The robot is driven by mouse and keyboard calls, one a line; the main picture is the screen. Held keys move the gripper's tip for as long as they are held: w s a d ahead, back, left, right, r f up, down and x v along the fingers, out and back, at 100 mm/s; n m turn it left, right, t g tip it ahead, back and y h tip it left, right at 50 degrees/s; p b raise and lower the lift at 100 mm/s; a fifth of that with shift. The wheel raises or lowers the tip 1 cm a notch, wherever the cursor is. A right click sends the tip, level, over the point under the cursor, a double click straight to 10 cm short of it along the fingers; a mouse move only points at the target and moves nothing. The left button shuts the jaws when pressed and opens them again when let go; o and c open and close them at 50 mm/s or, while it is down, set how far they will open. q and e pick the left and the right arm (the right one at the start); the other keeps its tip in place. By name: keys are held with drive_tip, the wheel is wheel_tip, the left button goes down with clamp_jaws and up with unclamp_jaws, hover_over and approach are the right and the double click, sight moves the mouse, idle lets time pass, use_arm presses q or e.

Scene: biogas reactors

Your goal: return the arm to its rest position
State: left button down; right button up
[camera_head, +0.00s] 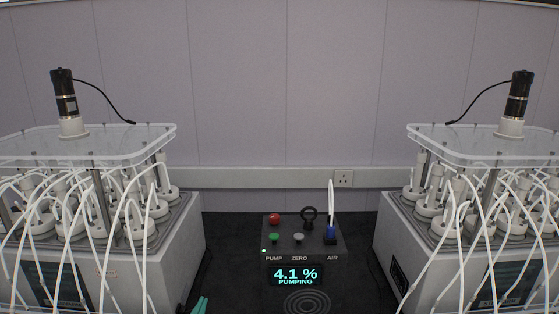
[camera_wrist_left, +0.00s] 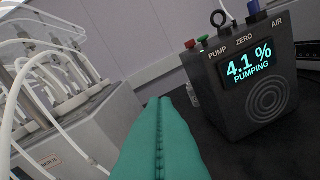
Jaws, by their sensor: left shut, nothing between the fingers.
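My left gripper (camera_head: 200,304) shows as a small green tip at the bottom edge of the head view, left of the black gas meter (camera_head: 258,258). In the left wrist view its green fingers (camera_wrist_left: 160,104) are shut together with nothing between them. The fingertips are apart from the meter (camera_wrist_left: 262,110), which stands to their right. The meter's screen reads 4.1 % and PUMPING. It has a red button, a green button, a grey button and a blue connector with a white tube. My right gripper is in neither view.
A reactor unit (camera_head: 185,240) with white tubes stands at the left, close to my left gripper. A similar unit (camera_head: 390,240) stands at the right. Clear dark bench (camera_head: 225,235) lies between the left unit and the meter. A wall socket (camera_head: 343,178) is behind.

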use_arm(q)
drive_tip(key=s+a+f+n+g, duration=0.25)
drive_tip(key=s+f+g, duration=0.45)
drive_tip(key=s+f, duration=0.4)
drive_tip(key=s+a+f+n+g, duration=0.25)
drive_tip(key=s+f+g, duration=0.45)
drive_tip(key=s, duration=0.7)
wheel_tip(320, 180, down, 30)
drive_tip(key=s+m+g+b, duration=0.1)
drive_tip(key=s, duration=0.1)
drive_tip(key=s+a+f+g+y, duration=0.1)
drive_tip(key=s+a+f, duration=0.2)
drive_tip(key=s+f, duration=1.2)
drive_tip(key=shift+s+f+b, duration=0.2)
drive_tip(key=shift+s+b, duration=0.15)
drive_tip(key=shift+b, duration=0.05)
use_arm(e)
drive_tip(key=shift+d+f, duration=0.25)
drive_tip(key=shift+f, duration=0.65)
